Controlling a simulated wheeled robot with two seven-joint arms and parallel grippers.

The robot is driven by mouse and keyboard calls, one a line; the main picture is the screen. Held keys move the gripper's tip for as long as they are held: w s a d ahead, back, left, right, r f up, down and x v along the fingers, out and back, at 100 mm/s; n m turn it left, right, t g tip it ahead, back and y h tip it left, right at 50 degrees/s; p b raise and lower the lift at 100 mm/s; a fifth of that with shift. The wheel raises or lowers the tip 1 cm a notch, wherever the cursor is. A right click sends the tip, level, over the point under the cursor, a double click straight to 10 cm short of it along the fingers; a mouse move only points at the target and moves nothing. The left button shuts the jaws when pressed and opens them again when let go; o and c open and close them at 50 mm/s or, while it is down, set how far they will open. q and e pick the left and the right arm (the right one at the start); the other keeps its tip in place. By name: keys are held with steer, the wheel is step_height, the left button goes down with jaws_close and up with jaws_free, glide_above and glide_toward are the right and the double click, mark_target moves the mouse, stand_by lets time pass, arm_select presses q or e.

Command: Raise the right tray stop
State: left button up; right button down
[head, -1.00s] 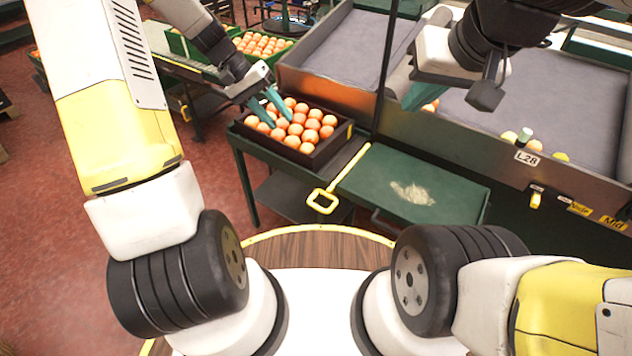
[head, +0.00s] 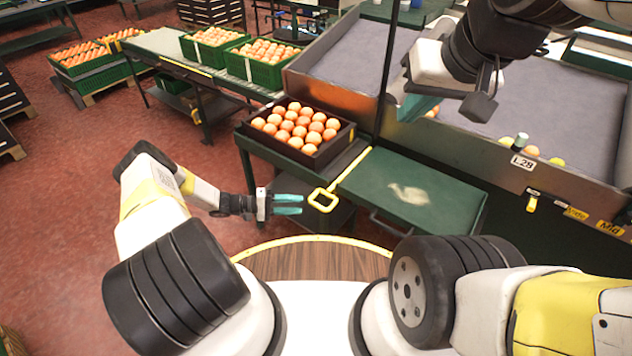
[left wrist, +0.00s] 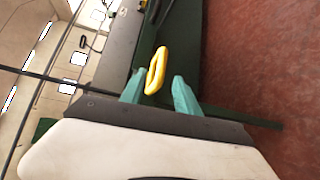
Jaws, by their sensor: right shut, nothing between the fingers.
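A yellow loop handle (head: 322,200) sits at the near end of a yellow rod running along the green stand, left of the green tabletop (head: 440,190). I take this to be the tray stop, though no label on it shows. My left gripper (head: 302,204) is just left of the loop, fingers apart and pointing at it. In the left wrist view the yellow loop (left wrist: 156,70) shows between and beyond the open teal fingers (left wrist: 158,90); nothing is held. My right gripper (head: 418,106) is shut and empty, above the edge of the grey sorting bed.
A dark crate (head: 246,128) full of oranges stands on the stand behind the loop. Green crates (head: 250,75) of oranges are further back on a bench. The grey bed (head: 570,110) has a metal front with a small yellow lever (head: 532,202). Red floor is clear at left.

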mark_target(316, 203)
arm_select(q)
steer(key=d, duration=0.2)
steer(key=d+f, duration=0.1)
steer(key=d, duration=0.2)
steer(key=w+d, duration=0.1)
steer(key=d, duration=0.1)
steer(key=shift+d+f, duration=0.15)
steer(key=shift+d, duration=0.2)
jaws_close()
stand_by(1.1)
